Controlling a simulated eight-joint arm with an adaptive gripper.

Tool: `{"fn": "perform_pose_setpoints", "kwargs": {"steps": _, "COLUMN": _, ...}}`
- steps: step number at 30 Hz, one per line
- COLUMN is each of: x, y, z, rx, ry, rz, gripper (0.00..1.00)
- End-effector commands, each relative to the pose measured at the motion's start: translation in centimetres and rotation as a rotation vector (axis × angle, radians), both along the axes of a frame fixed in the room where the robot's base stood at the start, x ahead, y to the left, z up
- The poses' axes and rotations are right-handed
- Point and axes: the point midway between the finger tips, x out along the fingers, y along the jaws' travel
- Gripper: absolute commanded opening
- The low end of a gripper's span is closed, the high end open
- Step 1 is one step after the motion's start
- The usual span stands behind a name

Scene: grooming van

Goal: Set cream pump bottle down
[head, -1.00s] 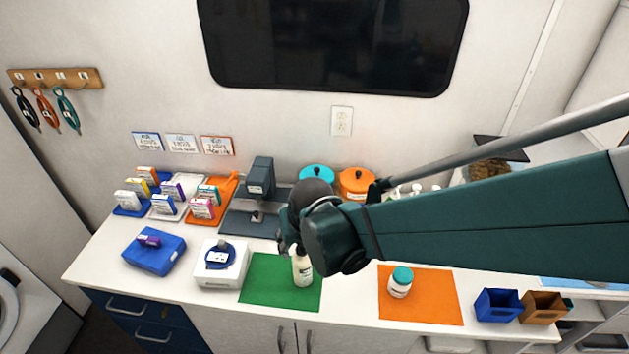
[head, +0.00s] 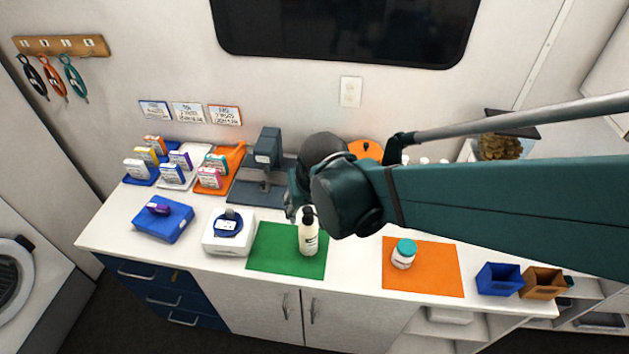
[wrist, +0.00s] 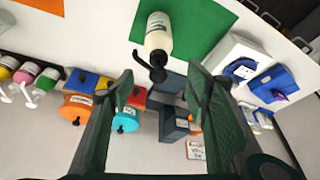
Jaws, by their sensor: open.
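The cream pump bottle (head: 309,236) with a black pump head stands upright on the green mat (head: 262,251), near its right side. In the wrist view the bottle (wrist: 158,36) is beyond the fingertips, with its black pump toward my gripper (wrist: 165,92). The fingers are spread wide with nothing between them, and the bottle is apart from them. In the head view my gripper (head: 297,203) is just behind and left of the bottle's top, mostly hidden by my arm.
A white jar with a teal lid (head: 404,254) stands on an orange mat (head: 447,275). Blue (head: 499,279) and brown (head: 544,283) bins are at the right. A white box (head: 229,231) and blue box (head: 162,220) stand left of the green mat. Lidded pots are behind.

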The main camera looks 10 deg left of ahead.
Motion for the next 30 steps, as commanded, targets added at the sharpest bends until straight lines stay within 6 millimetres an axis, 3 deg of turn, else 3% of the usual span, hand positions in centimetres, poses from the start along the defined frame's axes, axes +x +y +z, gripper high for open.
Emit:
{"fn": "perform_pose_setpoints", "kwargs": {"steps": 20, "x": 0.0, "y": -0.1, "z": 0.1, "rx": 0.0, "ry": -0.001, "rz": -0.001, "gripper": 0.47}}
{"fn": "perform_pose_setpoints", "kwargs": {"steps": 26, "x": 0.2, "y": -1.5, "z": 0.7, "rx": 0.004, "ry": -0.007, "rz": -0.016, "gripper": 0.47}}
{"fn": "perform_pose_setpoints", "kwargs": {"steps": 30, "x": 0.2, "y": -3.7, "z": 1.7, "rx": 0.009, "ry": -0.017, "rz": -0.038, "gripper": 0.47}}
